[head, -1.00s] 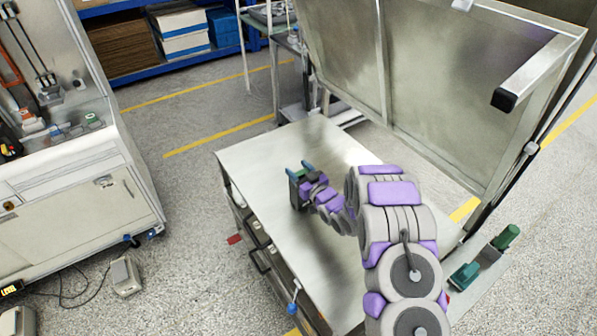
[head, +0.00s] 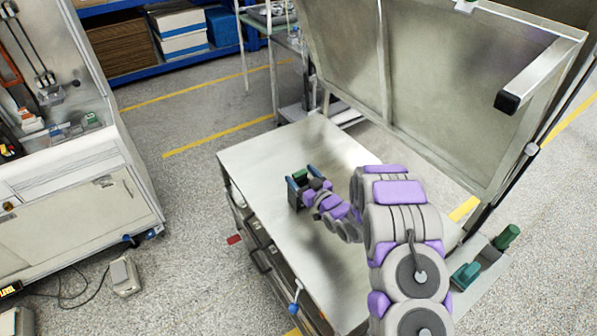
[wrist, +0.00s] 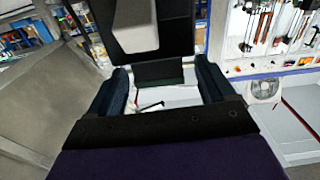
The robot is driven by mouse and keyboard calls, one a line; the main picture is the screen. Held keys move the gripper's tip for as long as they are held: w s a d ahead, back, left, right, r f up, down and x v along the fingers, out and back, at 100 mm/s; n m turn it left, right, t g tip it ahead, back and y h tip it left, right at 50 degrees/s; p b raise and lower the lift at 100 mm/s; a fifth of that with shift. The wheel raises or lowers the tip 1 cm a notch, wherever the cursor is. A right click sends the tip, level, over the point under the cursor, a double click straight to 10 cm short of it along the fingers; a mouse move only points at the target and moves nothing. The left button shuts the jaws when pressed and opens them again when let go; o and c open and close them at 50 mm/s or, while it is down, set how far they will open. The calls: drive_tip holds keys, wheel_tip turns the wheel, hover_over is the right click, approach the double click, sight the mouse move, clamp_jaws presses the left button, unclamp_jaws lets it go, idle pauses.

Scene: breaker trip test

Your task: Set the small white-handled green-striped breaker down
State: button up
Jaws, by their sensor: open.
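My gripper (head: 303,177) is open around the breaker, low over the cart top (head: 262,160). In the wrist view my gripper (wrist: 162,82) has a finger on each side, with gaps beside the green band. Whether the breaker's underside touches the top is hidden.
A raised steel panel (head: 440,90) stands along the cart's right side. A white cabinet (head: 75,200) with several small breakers on its ledge stands at left. The cart top around my gripper is clear.

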drive_tip(key=v, duration=0.9)
drive_tip(key=d+r+m+g+h, duration=0.1)
drive_tip(key=d+r+g+h, duration=0.2)
drive_tip(key=d+r+h, duration=0.35)
drive_tip(key=s+d+r+m+g+h, duration=0.3)
drive_tip(key=s+d+r+g+h, duration=0.25)
drive_tip(key=s+d, duration=0.4)
drive_tip(key=s+a+r+m+g, duration=0.1)
drive_tip(key=s+a+r+g, duration=0.1)
drive_tip(key=s, duration=1)
drive_tip(key=s+a+r+m+g+y, duration=0.1)
drive_tip(key=s+a+r+g, duration=0.2)
drive_tip(key=s, duration=0.9)
drive_tip(key=s+a+r+m+g+y, duration=0.1)
drive_tip(key=s+a+r+g, duration=0.1)
drive_tip(key=s, duration=1)
wheel_tip(320, 180, up, 2)
drive_tip(key=shift+s+a+r+g+p, duration=0.1)
drive_tip(key=shift+s+a+g+p, duration=0.3)
drive_tip(key=shift+g, duration=0.25)
drive_tip(key=shift+w+d, duration=0.1)
drive_tip(key=shift+d, duration=0.05)
